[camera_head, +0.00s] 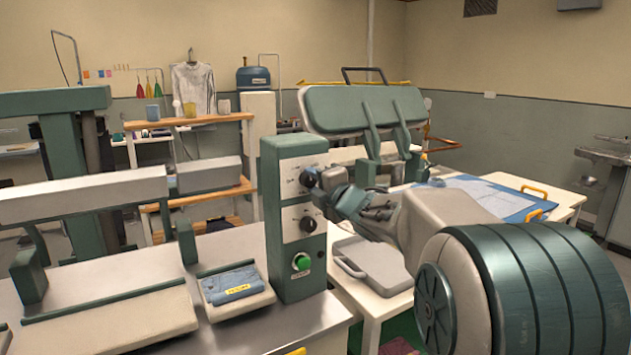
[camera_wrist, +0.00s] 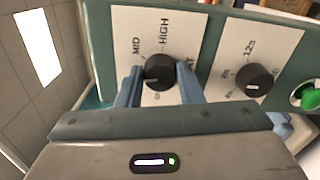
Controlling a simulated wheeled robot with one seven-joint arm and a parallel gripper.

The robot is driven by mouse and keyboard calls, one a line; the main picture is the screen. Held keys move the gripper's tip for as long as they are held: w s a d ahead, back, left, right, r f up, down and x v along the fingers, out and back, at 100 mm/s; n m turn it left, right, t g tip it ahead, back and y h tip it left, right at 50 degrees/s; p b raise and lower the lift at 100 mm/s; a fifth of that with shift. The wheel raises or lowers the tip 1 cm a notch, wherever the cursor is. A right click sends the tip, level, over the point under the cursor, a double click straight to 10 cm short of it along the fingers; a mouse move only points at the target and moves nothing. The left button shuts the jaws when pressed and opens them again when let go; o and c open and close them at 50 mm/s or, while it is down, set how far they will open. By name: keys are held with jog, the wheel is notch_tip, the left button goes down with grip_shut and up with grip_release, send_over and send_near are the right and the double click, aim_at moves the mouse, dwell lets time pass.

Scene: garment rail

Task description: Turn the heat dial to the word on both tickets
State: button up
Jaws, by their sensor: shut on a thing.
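The teal control box (camera_head: 265,215) stands at the bench's right end. Its upper black dial (camera_head: 308,177) is partly covered by my gripper (camera_head: 325,187). In the wrist view the heat dial (camera_wrist: 159,70) sits between my gripper's two blue fingers (camera_wrist: 160,85), which are shut on its sides. MID is printed at the dial's upper left and HIGH above it; other print is hidden by the fingers. I cannot tell which word the dial's mark points at.
A second black dial (camera_head: 308,224), marked with seconds, and a green button (camera_head: 301,261) are below the heat dial. A press with a padded teal top (camera_head: 362,108) stands behind. Blue cloth (camera_head: 490,197) lies on the table at right. Bare metal bench shows at front left.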

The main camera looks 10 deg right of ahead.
jog(key=m+p, duration=0.1)
jog(key=m, duration=0.4)
jog(key=shift+m+p, duration=0.3)
jog(key=shift+p, duration=0.1)
jog(key=m+p, duration=0.1)
jog(key=m, duration=0.3)
jog(key=shift+f+p, duration=0.15)
jog(key=shift+p, duration=0.25)
jog(key=m+p, duration=0.2)
jog(key=m, duration=0.3)
jog(key=shift+a+m, duration=0.1)
jog(key=shift+m, duration=0.3)
jog(key=shift+f+m+p, duration=0.15)
jog(key=shift+m+p, duration=1.05)
jog(key=shift+m, duration=1.1)
jog(key=o, duration=0.9)
jog(key=shift+o, duration=0.2)
